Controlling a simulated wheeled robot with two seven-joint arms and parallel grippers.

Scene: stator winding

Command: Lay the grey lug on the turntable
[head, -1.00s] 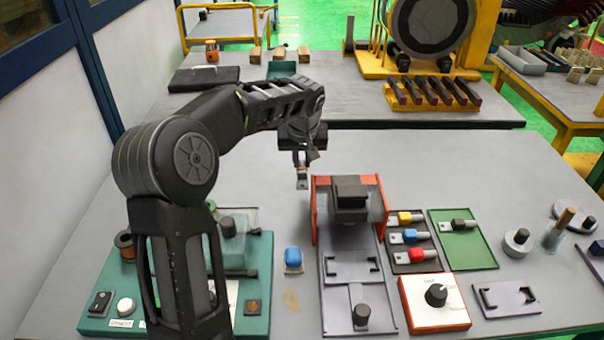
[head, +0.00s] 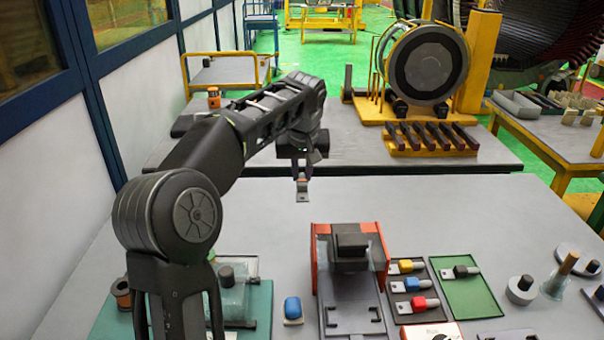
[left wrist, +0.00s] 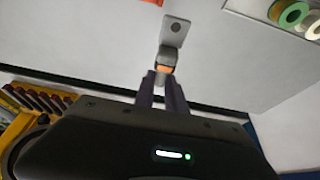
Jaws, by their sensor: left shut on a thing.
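The grey lug (head: 302,193) is a small flat metal tab with a hole and a grey body with an orange band. My left gripper (head: 302,172) points down and is shut on the lug's body; the tab hangs clear of the fingertips. In the left wrist view the lug (left wrist: 172,36) sticks out past the fingers (left wrist: 164,88) with its hole showing. In the head view it is above the back part of the front table, apart from everything on it. I cannot tell which thing is the turntable. My right gripper is out of view.
A red-sided fixture with a black block (head: 350,245) stands mid-table. Beside it lie a dark tray (head: 397,272) with yellow, blue and red lugs and a green tray (head: 470,298) with a dark-bodied lug. Round pieces (head: 521,289) stand at right. A stator (head: 428,65) stands on the back table.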

